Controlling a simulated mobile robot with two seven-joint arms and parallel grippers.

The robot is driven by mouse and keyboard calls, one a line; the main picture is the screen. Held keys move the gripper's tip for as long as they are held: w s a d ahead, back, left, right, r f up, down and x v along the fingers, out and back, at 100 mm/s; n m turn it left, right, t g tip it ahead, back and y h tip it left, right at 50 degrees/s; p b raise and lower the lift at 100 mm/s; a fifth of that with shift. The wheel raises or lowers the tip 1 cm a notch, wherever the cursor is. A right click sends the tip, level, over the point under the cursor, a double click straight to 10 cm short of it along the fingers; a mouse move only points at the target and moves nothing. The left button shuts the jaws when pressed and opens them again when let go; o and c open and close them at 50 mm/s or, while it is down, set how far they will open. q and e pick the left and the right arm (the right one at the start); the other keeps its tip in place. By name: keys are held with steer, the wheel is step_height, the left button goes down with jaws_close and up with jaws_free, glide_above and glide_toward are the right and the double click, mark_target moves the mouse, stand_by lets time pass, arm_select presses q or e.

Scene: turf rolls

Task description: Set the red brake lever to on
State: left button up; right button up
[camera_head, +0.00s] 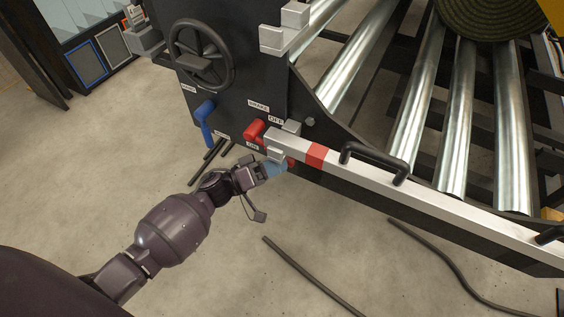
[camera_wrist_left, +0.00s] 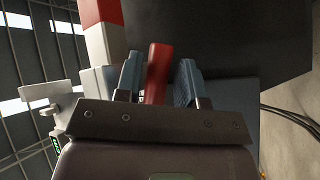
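The red brake lever (camera_head: 253,131) is on the dark side panel of the roller machine, between the BRAKE, OFF and ON labels. The pale bar hides part of it, so its setting is hard to read. My left gripper (camera_head: 276,168) is at the panel just below the bar. In the left wrist view the red lever (camera_wrist_left: 157,72) stands between the two blue fingers of the left gripper (camera_wrist_left: 158,85). Narrow gaps show beside it, so the fingers look open around it. My right gripper is not in view.
A blue lever (camera_head: 206,122) and a black handwheel (camera_head: 201,54) are on the same panel. The pale bar (camera_head: 370,182) with a red band and black handles runs along the machine's front, above my gripper. A turf roll (camera_head: 487,18) lies on the metal rollers. Dark strips lie on the floor.

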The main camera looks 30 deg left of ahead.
arm_select(q)
steer(key=shift+w+d+r, duration=0.15)
steer(key=shift+w+d, duration=0.15)
jaws_close()
